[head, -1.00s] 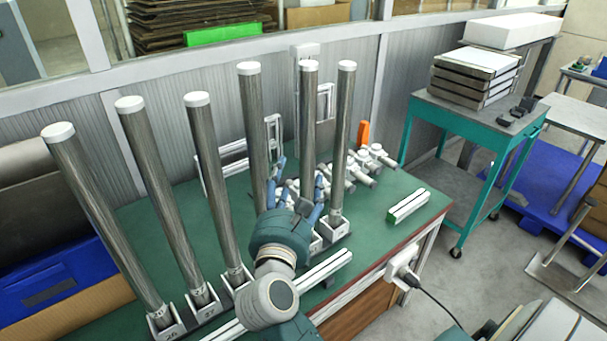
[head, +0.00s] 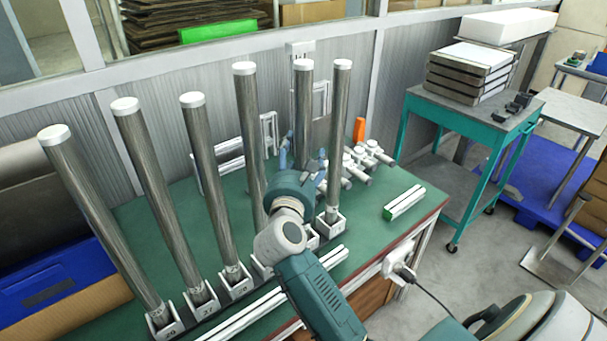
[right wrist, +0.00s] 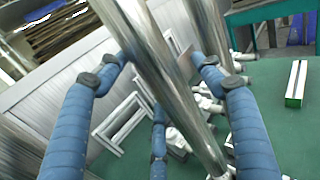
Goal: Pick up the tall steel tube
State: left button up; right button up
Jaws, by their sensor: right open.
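Several tall steel tubes with white caps stand in a row in numbered holders on the green bench (head: 385,235). The fifth tube from the left (head: 304,105) is upright, and its lower part is hidden behind my right gripper (head: 303,164). That gripper is open, with its blue fingers on either side of this tube. In the right wrist view the tube (right wrist: 160,75) runs slanting between the spread fingers (right wrist: 160,72); I cannot tell whether they touch it. The sixth tube (head: 338,130) stands close on the right. My left gripper is not in view.
The fourth tube (head: 249,130) stands close on the left. White pipe fittings (head: 365,160) and an orange piece (head: 359,129) lie behind at the right. A white rail (head: 404,203) lies on clear bench. A teal cart (head: 440,112) stands farther right.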

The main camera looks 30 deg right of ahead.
jog(key=shift+a+r, duration=0.1)
jog(key=shift+s, duration=0.1)
jog(key=c, duration=0.4)
grip_shut()
jog(key=shift+r, duration=0.1)
